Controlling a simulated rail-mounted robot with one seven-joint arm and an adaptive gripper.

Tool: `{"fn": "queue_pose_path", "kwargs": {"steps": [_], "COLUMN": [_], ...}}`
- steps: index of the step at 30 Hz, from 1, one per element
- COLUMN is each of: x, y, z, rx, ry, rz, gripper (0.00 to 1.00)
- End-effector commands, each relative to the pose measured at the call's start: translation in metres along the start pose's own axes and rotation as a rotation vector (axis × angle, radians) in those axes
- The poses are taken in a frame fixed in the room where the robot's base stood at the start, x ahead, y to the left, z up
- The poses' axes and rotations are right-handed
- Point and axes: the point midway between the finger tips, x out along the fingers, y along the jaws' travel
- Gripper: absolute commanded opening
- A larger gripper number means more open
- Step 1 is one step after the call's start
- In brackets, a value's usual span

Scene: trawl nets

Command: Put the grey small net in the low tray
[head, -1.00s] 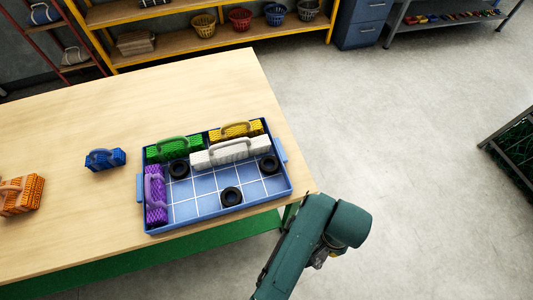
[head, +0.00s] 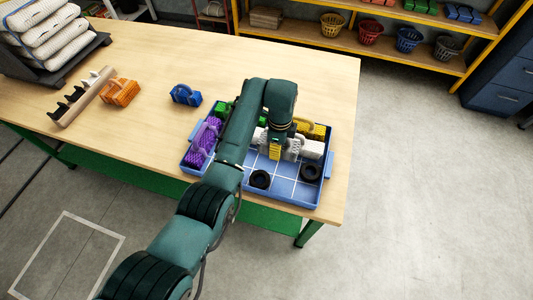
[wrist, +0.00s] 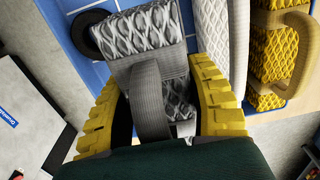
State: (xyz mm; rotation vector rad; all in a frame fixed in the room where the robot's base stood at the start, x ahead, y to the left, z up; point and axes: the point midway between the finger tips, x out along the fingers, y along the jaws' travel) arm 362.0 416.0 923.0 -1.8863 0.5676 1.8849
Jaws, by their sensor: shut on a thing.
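The grey small net (wrist: 150,75) is a patterned block with a grey strap handle. In the wrist view it sits between the yellow fingers of my gripper (wrist: 165,100), which is shut on it. In the head view my gripper (head: 275,152) is over the low blue tray (head: 280,198), and my arm covers part of the tray. The held net is mostly hidden there, and I cannot tell whether it touches the tray floor. Blue gridded floor (wrist: 125,4) shows beyond the net in the wrist view.
The tray holds a white net (head: 312,149), a yellow net (head: 318,130), a purple net (head: 200,145), a partly hidden green net and black rings (head: 260,180). Outside it, a blue net (head: 186,95), an orange net (head: 120,92) and a pegged rack (head: 82,97) stand on the table.

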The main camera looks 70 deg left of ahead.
Motion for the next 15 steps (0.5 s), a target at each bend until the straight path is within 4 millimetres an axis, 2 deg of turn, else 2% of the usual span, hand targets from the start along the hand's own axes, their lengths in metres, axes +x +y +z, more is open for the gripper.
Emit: {"fn": "queue_pose_path", "kwargs": {"steps": [1,3,15], "x": [0.018,0.033,0.089], "y": [0.002,0.002,0.002], "z": [0.000,-0.001,-0.001], "rx": [0.001,0.000,-0.001], "ry": [0.000,0.000,0.000], "rz": [0.008,0.006,0.003], "gripper": [0.12,0.12,0.12]}}
